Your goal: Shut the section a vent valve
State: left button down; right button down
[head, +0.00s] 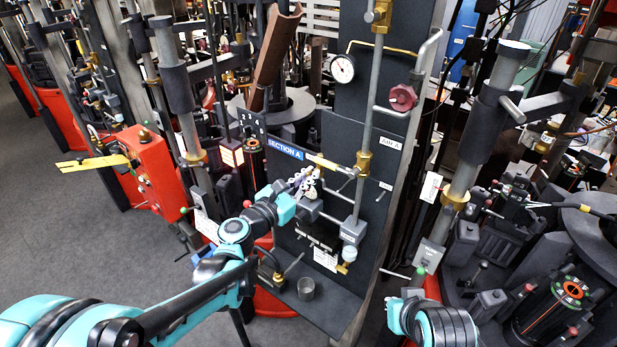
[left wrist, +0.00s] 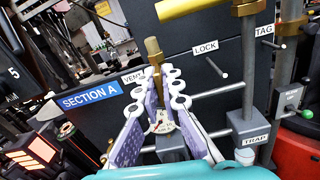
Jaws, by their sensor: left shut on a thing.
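The blue SECTION A sign (head: 285,149) is on the dark upright panel (head: 395,110); the sign also shows in the left wrist view (left wrist: 90,97). The VENT label (left wrist: 133,77) is beside it, partly covered by a finger. My left gripper (head: 308,183) is at the panel just below the sign. In the left wrist view its white and purple fingers (left wrist: 168,85) are closed in around the vent valve. The valve's brass upper fitting (left wrist: 153,50) shows beyond the fingertips, and a small dial plate (left wrist: 161,122) shows between the fingers. The handle's position is hidden.
Pipes, a gauge (head: 342,68) and a red knob (head: 403,97) are higher on the panel. A metal cup (head: 306,288) stands on the ledge below. Grey floor is clear at left.

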pick_arm(q)
jog(key=m+b, duration=0.1)
jog(key=m, duration=0.4)
jog(key=shift+d+f, duration=0.1)
jog(key=m, duration=0.5)
jog(key=shift+s+m+b, duration=0.1)
jog(key=shift+m+b, duration=0.25)
jog(key=shift+m, duration=0.05)
jog(key=m, duration=0.3)
jog(key=shift+f, duration=0.1)
jog(key=shift+f+m+b, duration=0.1)
jog(key=shift+m+b, duration=0.3)
jog(key=shift+m, duration=1.5)
jog(key=shift+d, duration=0.1)
jog(key=c, duration=1.7)
grip_release()
jog(key=v, duration=1.2)
